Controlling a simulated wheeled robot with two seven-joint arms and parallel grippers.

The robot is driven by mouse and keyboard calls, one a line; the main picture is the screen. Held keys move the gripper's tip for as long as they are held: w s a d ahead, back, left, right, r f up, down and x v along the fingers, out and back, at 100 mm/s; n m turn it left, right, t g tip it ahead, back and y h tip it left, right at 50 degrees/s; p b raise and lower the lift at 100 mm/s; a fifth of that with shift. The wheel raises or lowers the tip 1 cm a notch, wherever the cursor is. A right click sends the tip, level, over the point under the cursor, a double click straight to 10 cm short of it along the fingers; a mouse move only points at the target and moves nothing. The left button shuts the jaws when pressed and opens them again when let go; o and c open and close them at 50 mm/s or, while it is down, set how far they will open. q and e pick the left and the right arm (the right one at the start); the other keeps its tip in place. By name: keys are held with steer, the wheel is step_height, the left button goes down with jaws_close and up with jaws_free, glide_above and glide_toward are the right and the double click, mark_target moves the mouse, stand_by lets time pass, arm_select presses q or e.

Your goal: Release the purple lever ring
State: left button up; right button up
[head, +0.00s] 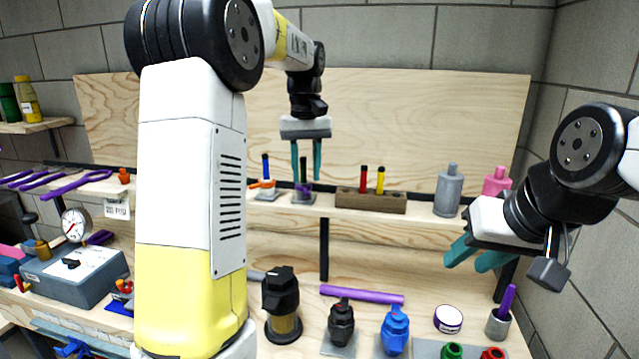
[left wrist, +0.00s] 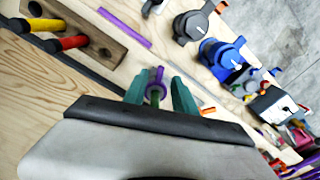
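The purple lever ring (head: 303,188) sits around an upright post with a dark green top on the shelf, at a small grey base. It also shows in the left wrist view (left wrist: 158,78), between my left fingers. My left gripper (head: 306,178) points down over this post, its teal fingers apart on either side of it. In the left wrist view the left gripper (left wrist: 157,88) shows gaps beside the ring, so it looks open. My right gripper (head: 463,266) hangs at the right, away from the ring, its teal fingers apart and nothing between them.
A similar blue-topped post (head: 265,166) with an orange lever stands close left of the ring. A wooden block (head: 370,201) with red and yellow pegs stands to the right, then a grey bottle (head: 449,192) and a pink bottle (head: 496,181). A purple rod (head: 361,295) lies on the bench below.

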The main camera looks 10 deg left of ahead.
mark_target(306, 191)
arm_select(q)
steer(key=shift+f, duration=1.6)
jaws_close()
steer(key=shift+w+d+n, duration=0.2)
steer(key=shift+d+n, duration=0.2)
steer(key=shift+n, duration=0.8)
jaws_free()
steer(key=shift+r, duration=0.1)
